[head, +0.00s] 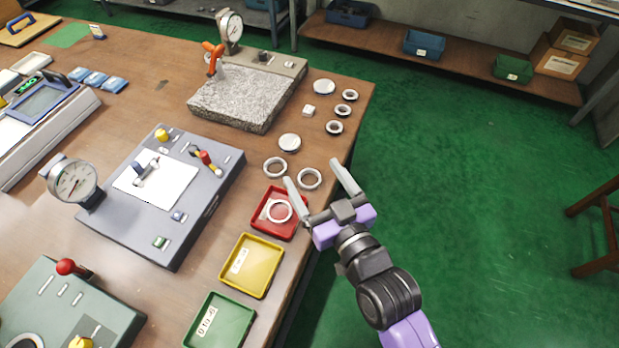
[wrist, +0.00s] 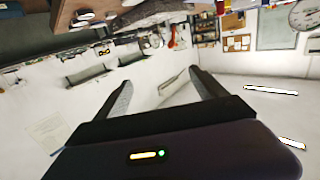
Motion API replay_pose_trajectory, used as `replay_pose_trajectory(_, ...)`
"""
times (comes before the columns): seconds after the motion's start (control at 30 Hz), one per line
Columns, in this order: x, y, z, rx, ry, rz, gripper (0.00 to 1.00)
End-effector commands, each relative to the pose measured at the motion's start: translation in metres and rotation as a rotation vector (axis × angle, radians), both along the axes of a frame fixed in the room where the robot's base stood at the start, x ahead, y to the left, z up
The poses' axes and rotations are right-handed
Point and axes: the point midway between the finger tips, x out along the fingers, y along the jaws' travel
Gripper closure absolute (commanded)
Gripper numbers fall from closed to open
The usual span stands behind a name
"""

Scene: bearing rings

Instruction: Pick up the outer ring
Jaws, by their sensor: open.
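Large pale rings lie at the wooden table's right edge: one ring (head: 266,173) to the left, and another ring (head: 319,184) that appears between my fingertips in the head view. A third large ring (head: 289,213) lies in the red tray (head: 296,233). I cannot tell which of them is the outer ring meant. My gripper (head: 313,173) is open and empty, with its fingers spread, at the table's right edge. Its height over the rings is unclear. In the wrist view my gripper (wrist: 160,78) points at the room, with no ring between the fingers.
Small rings (head: 334,127) and discs (head: 289,142) lie farther back. A granite block with a dial gauge (head: 230,100) stands behind them. A grey gauge fixture (head: 200,220) is to the left. Yellow (head: 250,265) and green (head: 218,320) trays line the front edge.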

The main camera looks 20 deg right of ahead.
Motion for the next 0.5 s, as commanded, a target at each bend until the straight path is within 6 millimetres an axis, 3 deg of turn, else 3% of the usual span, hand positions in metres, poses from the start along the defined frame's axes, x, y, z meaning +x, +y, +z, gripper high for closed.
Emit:
replay_pose_trajectory(0.03, 0.024, 0.003, 0.002, -0.027, 0.009, 0.018, 0.19)
replay_pose_trajectory(0.2, 0.091, 0.017, -0.001, -0.146, 0.09, 0.097, 0.19)
replay_pose_trajectory(0.5, 0.187, 0.027, -0.004, -0.466, 0.299, 0.284, 0.19)
